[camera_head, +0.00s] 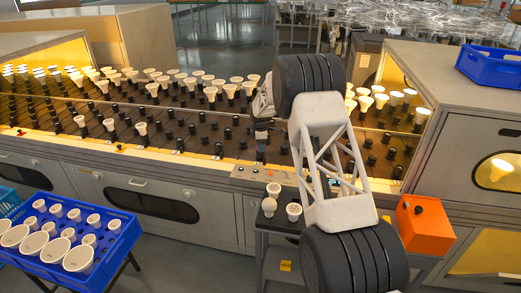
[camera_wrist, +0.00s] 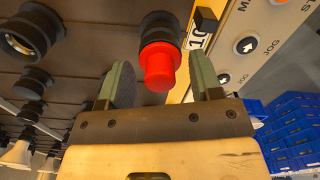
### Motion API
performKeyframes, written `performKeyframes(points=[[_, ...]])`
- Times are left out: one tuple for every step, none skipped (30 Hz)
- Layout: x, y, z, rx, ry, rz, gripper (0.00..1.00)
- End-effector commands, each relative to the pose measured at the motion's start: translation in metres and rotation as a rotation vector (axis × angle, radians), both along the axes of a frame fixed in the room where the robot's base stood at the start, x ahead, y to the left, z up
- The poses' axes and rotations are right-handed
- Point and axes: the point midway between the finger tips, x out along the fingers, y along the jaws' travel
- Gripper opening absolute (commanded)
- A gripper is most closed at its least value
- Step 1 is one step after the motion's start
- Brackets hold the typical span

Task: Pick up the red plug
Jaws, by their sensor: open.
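The red plug (camera_wrist: 160,68) shows in the wrist view as a short red cylinder seated at a black round socket or base (camera_wrist: 158,27). My gripper (camera_wrist: 162,80) is open, with one green-grey finger on each side of the plug. Gaps show between the plug and both fingers, so it is not gripped. In the head view my gripper (camera_head: 262,130) is over the front edge of the dark socket bed, near the control panel. I cannot make out the plug there; the arm and gripper seem to cover it.
The control panel (camera_head: 265,174) with buttons is close to the gripper; its JOG button (camera_wrist: 246,45) shows in the wrist view. Bulbs stand in the socket bed (camera_head: 190,115). A blue crate (camera_head: 125,240) of bulbs and an orange box (camera_head: 425,225) are in front.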

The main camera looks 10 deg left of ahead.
Motion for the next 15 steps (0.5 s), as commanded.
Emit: performKeyframes(points=[[0.0, 0.0, 0.0, 0.0, 0.0, 0.0, 0.59], [0.0, 0.0, 0.0, 0.0, 0.0, 0.0, 0.59], [-0.0001, 0.0, 0.0, 0.0, 0.0, 0.0, 0.59], [-0.0001, 0.0, 0.0, 0.0, 0.0, 0.0, 0.59], [-0.0001, 0.0, 0.0, 0.0, 0.0, 0.0, 0.59], [-0.0001, 0.0, -0.0001, 0.0, 0.001, 0.0, 0.59], [-0.0001, 0.0, -0.0001, 0.0, 0.001, 0.0, 0.59], [-0.0001, -0.0001, -0.0001, 0.0, 0.001, 0.0, 0.59], [-0.0001, -0.0001, -0.0001, 0.0, 0.001, 0.0, 0.59], [-0.0001, 0.0, -0.0001, 0.0, 0.001, 0.0, 0.59], [-0.0002, -0.0001, -0.0001, 0.0, 0.001, 0.0, 0.59], [-0.0002, -0.0001, -0.0001, 0.0, 0.001, 0.0, 0.56], [-0.0002, -0.0002, -0.0001, 0.0, 0.001, 0.0, 0.51], [-0.0002, -0.0002, -0.0001, 0.0, 0.001, 0.0, 0.47], [-0.0002, -0.0002, -0.0001, 0.0, 0.001, 0.0, 0.41]])
